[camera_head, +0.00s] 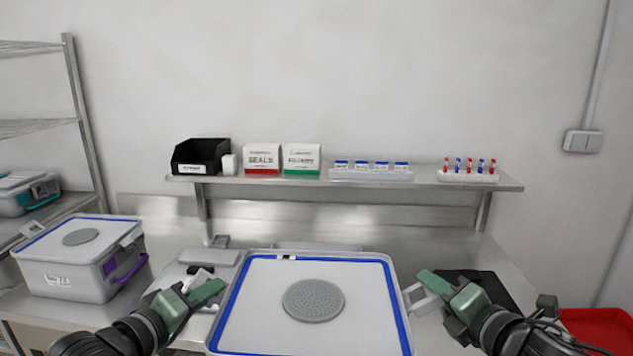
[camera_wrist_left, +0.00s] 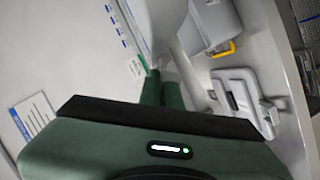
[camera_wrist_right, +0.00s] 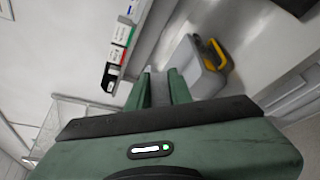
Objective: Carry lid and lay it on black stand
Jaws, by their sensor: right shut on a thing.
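The pale lid (camera_head: 262,306) has a blue border and a round perforated grey disc on top. It lies level at the front middle of the head view, between my two grippers. My right gripper (camera_head: 424,285) is shut on a pale tab at the lid's right side; a grey piece shows between its fingers (camera_wrist_right: 160,88). My left gripper (camera_head: 203,286) is at the lid's left side, beside a white tab. Its fingers (camera_wrist_left: 162,90) look close together, with a white piece at their tips; the grip is unclear. A black flat piece, apparently the black stand (camera_head: 492,284), lies right of the lid.
A grey box (camera_head: 66,279) with its own disc-topped lid and purple latch stands at left. A grey box with a yellow latch (camera_wrist_right: 190,72) shows in both wrist views. A back shelf (camera_head: 345,183) holds small boxes and vials. A red tray (camera_head: 597,330) is at far right.

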